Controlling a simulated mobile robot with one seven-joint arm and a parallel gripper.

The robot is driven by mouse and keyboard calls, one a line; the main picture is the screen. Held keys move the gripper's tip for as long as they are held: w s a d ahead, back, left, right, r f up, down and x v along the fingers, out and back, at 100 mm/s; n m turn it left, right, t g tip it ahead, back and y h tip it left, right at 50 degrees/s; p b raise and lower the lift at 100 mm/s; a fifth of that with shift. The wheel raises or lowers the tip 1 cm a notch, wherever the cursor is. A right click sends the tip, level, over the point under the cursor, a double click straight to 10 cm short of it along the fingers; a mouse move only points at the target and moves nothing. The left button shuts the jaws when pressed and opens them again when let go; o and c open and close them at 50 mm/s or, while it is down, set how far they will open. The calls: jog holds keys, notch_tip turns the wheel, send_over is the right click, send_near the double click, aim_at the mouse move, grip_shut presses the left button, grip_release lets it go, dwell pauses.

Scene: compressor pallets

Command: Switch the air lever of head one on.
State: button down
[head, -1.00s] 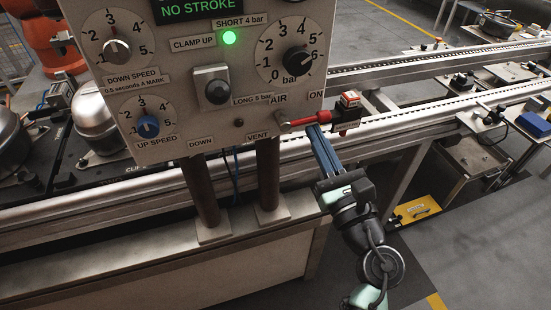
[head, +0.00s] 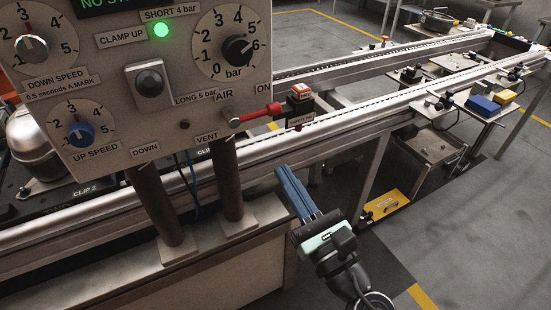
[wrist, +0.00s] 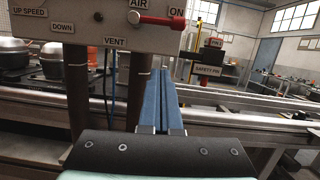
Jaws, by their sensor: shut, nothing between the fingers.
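The air lever (head: 258,113) has a red handle on a metal pivot at the lower right of the grey control panel (head: 120,155). It lies nearly level, pointing right and slightly up, with its tip just below the ON label (head: 263,88). The VENT label (head: 207,137) is below left of the pivot. The lever also shows at the top of the wrist view (wrist: 162,20). My gripper (head: 281,172), with blue fingers, is shut and empty. It is below the lever and apart from it in the head view. No head number is readable.
A red-topped block with a safety pin label (head: 300,121) is just right of the lever. Two panel posts (head: 228,180) stand left of my gripper. A conveyor rail (head: 400,105) runs behind. A green lamp (head: 161,30) is lit by CLAMP UP.

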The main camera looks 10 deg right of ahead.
jog(key=shift+v, duration=1.75)
